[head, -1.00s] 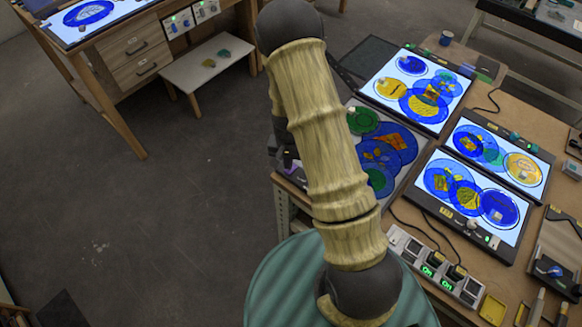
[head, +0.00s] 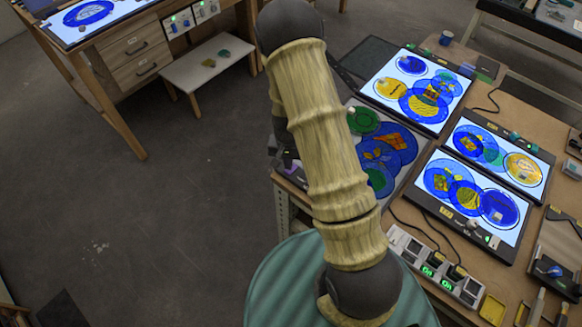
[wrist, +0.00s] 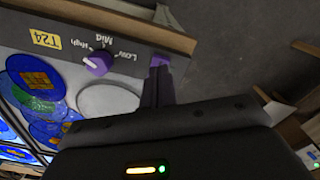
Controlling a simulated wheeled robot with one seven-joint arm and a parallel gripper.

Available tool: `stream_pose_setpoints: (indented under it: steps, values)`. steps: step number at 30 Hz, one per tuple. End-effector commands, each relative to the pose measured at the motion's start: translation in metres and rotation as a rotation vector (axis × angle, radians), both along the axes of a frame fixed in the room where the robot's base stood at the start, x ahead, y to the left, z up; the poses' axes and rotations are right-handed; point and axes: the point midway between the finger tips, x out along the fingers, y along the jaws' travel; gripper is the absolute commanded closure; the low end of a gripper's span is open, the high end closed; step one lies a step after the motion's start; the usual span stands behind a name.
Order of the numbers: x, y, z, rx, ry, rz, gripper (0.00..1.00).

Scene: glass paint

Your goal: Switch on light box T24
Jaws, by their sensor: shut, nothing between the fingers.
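Light box T24 is the unlit grey panel (head: 411,179) at the table's left edge in the head view, partly hidden by my arm. In the wrist view its yellow T24 label (wrist: 46,40) sits on the dark front strip, beside a purple dial (wrist: 98,62) marked Low, Mid and High. Blue and green discs (wrist: 37,80) and a pale round piece (wrist: 108,99) lie on its grey surface. My gripper (wrist: 159,62) is shut and empty, its purple-tipped fingers at the strip, to the right of the dial and apart from it.
Lit light boxes (head: 417,90) with coloured discs stand farther right on the table. A power strip (head: 437,264) with green ON lights lies in front of them. The wooden table edge (wrist: 120,22) runs past the dial. Open grey floor (head: 170,220) lies to the left.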

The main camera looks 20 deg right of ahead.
Motion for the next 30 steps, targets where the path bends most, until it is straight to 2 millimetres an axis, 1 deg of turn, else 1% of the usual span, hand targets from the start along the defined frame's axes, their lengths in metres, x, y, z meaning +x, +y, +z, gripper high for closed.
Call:
stream_pose_setpoints:
  steps: [30]
  values:
    - [0.000, 0.000, -0.011, 0.000, 0.000, 0.000, 1.00]
